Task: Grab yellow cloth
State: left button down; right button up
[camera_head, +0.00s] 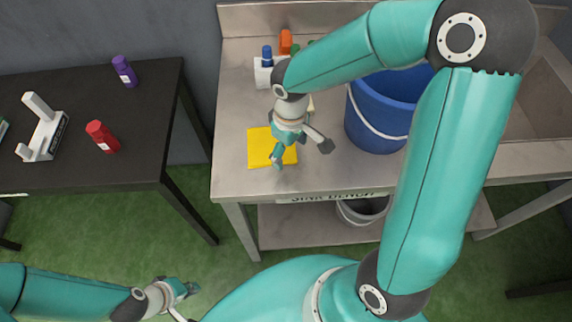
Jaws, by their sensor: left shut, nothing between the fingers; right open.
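The yellow cloth (259,147) lies flat near the front left of the metal sink bench (230,178). My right gripper (300,158) is open above the cloth's right part, its fingers spread and pointing toward the bench front. It hides part of the cloth, and I cannot tell whether a finger touches it. My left gripper (190,290) is shut and empty, low at the bottom of the view, well away from the bench.
A blue bucket (372,118) stands right of the cloth. Bottles, including an orange one (286,42), stand behind it. A black table (75,165) at left holds a red bottle (102,136), a purple bottle (124,70) and a white stand (42,135). A bin (352,213) sits on the lower shelf.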

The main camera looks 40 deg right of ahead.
jog(key=shift+f+b, duration=0.35)
jog(key=shift+f, duration=0.3)
jog(key=shift+f, duration=0.1)
jog(key=shift+f+b, duration=0.35)
jog(key=shift+b, duration=0.05)
jog(key=shift+s, duration=0.1)
jog(key=c, duration=0.5)
jog(key=shift+c, duration=0.2)
jog(key=shift+r, duration=0.1)
